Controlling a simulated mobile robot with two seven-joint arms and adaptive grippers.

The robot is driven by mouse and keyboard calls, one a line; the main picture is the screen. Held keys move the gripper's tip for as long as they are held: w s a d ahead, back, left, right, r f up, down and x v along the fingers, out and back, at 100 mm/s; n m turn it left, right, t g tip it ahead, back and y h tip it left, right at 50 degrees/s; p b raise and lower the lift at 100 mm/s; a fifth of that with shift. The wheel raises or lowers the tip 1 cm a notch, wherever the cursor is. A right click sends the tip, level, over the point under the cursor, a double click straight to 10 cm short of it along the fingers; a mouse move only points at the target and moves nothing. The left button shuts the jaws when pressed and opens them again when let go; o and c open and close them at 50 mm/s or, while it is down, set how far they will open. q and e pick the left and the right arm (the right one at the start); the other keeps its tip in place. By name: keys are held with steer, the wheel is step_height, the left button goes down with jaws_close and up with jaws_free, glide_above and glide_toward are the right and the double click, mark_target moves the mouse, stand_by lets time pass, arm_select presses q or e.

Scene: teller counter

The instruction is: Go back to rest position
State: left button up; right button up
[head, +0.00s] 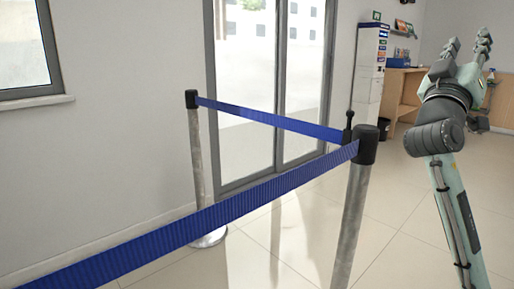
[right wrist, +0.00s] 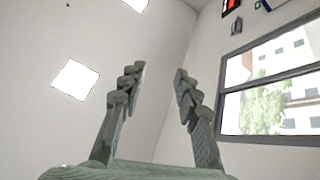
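My right gripper (head: 467,48) is raised at the right of the head view, its fingers pointing up. In the right wrist view its two fingers (right wrist: 158,85) stand apart with nothing between them, so it is open and empty. Behind them that view shows wall and ceiling. My right arm comes up from the lower right of the head view. My left gripper is in neither view.
Blue belts (head: 190,228) hang between metal posts (head: 350,220) close in front, left of my right arm. Beyond are glass doors (head: 250,90), a white kiosk (head: 370,70) and a wooden counter (head: 402,92). Open tiled floor (head: 290,240) lies between.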

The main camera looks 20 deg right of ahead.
steer(key=w+a+f+n+t+y, duration=0.1)
steer(key=w+f+n+y, duration=0.2)
steer(key=f, duration=0.7)
steer(key=w+a+f+n+y, duration=0.1)
steer(key=w+f+n+y, duration=0.25)
steer(key=f, duration=0.55)
steer(key=w+a+f+n+t+y, duration=0.15)
steer(key=w+f+y, duration=0.25)
steer(key=f, duration=0.6)
step_height(320, 180, down, 14)
steer(key=s+a+f+n+g+y, duration=0.1)
steer(key=s+a+n+g+y, duration=0.1)
steer(key=y, duration=0.1)
steer(key=s+a+f+n+g+y, duration=0.1)
steer(key=s+a+f+g+y, duration=0.2)
steer(key=s+f, duration=0.75)
steer(key=s+a+f+n+g+y, duration=0.1)
steer(key=s+a+f+g, duration=0.45)
steer(key=f, duration=0.85)
steer(key=s+a+f+m+y, duration=0.1)
steer(key=s+a+f+y, duration=0.1)
steer(key=a, duration=0.4)
steer(key=s+a+f+m+y, duration=0.1)
steer(key=s+a+f, duration=0.2)
steer(key=a, duration=0.4)
steer(key=shift+a+f+m+y, duration=0.25)
steer(key=shift+f+m+y, duration=0.05)
steer(key=shift+f+y, duration=0.1)
steer(key=shift+d, duration=0.1)
